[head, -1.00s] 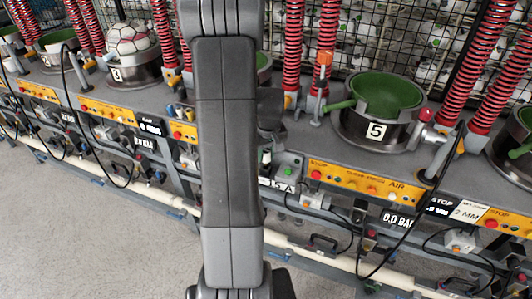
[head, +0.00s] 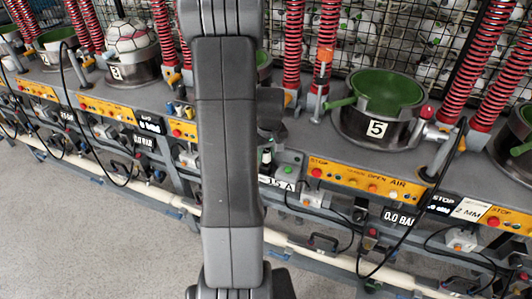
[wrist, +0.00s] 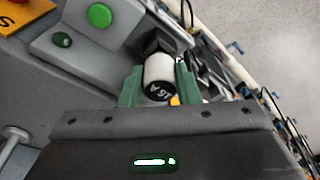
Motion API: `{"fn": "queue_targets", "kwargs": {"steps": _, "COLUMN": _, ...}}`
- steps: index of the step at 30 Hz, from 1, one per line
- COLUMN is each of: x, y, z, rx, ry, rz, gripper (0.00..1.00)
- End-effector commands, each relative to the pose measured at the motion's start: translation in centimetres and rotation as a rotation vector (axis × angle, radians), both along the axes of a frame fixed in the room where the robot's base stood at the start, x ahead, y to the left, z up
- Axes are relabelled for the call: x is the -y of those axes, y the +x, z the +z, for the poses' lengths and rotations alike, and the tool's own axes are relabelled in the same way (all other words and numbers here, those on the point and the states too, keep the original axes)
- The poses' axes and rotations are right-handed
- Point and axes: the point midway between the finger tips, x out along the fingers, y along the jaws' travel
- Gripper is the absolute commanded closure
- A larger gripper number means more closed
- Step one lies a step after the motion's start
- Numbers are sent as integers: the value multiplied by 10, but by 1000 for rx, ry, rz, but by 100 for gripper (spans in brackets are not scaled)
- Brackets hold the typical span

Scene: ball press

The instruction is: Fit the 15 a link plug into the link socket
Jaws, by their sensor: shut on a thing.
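The 15 A link plug (wrist: 158,72) is a white cylinder with a black end marked "15 A". In the wrist view it sits between the green fingers of my gripper (wrist: 160,84), which is shut on it. A dark angular block lies just beyond the plug's far end; I cannot tell whether it is the link socket or whether the plug touches it. In the head view a "15 A" label (head: 279,184) shows on the machine front, just right of my arm. My arm hides most of the gripper and plug there.
A grey box with a green button (wrist: 100,16) lies close to the left of the plug in the wrist view. An orange panel (head: 365,181), a green pot numbered 5 (head: 385,95) and hanging black cables stand to the right in the head view. Floor is clear at lower left.

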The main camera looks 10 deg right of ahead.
Motion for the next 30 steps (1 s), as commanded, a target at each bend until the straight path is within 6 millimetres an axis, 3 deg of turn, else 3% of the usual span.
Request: {"fn": "queue_targets", "kwargs": {"steps": 30, "x": 0, "y": 0, "z": -20, "rx": 0, "ry": 0, "rz": 0, "gripper": 93}}
